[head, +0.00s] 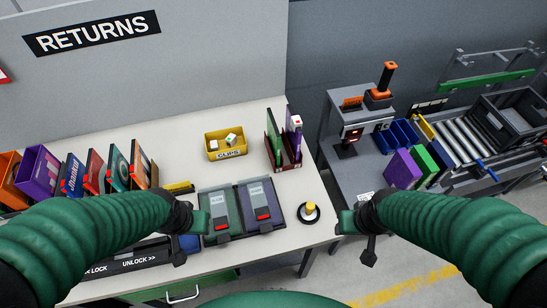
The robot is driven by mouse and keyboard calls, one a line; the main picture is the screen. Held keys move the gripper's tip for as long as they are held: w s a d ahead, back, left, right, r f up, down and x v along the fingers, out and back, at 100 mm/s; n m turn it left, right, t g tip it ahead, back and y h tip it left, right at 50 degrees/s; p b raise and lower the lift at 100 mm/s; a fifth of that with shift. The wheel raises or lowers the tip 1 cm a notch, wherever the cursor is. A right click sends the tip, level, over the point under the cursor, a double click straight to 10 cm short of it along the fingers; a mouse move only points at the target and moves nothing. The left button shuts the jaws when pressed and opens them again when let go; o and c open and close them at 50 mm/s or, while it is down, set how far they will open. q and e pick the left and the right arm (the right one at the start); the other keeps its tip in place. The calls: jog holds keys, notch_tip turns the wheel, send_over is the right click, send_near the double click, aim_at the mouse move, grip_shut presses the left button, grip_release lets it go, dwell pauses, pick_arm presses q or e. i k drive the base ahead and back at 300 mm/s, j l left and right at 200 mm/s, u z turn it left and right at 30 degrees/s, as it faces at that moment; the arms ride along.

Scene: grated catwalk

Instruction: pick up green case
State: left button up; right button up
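Several cases look green, and I cannot tell which one the task means. One green case (273,136) stands upright in a small dark red holder (285,166) on the white table, beside a purple one. A teal case (118,168) leans in the row at left. My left gripper (194,222) is at the left edge of a dark green tray. My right gripper (352,221) is beyond the white table's right edge, apart from any case. Neither visibly holds a case; their finger gaps are unclear.
The green and purple trays (282,206) hold grey devices. A yellow button (310,208) sits right of them. A yellow clips bin (214,153) stands behind. A scanner stand (348,143) and a roller conveyor (462,144) are at right. The white table's middle has bare room.

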aim_at(274, 134)
jog(key=k, duration=0.3)
jog(key=u, duration=2.9)
jog(key=z, duration=0.35)
jog(key=i+l+z, duration=0.15)
jog(key=z, duration=0.35)
jog(key=i+l+z, duration=0.15)
jog(key=z, duration=0.35)
jog(key=i+l+z, duration=0.15)
jog(key=z, duration=0.3)
jog(key=i+j, duration=0.05)
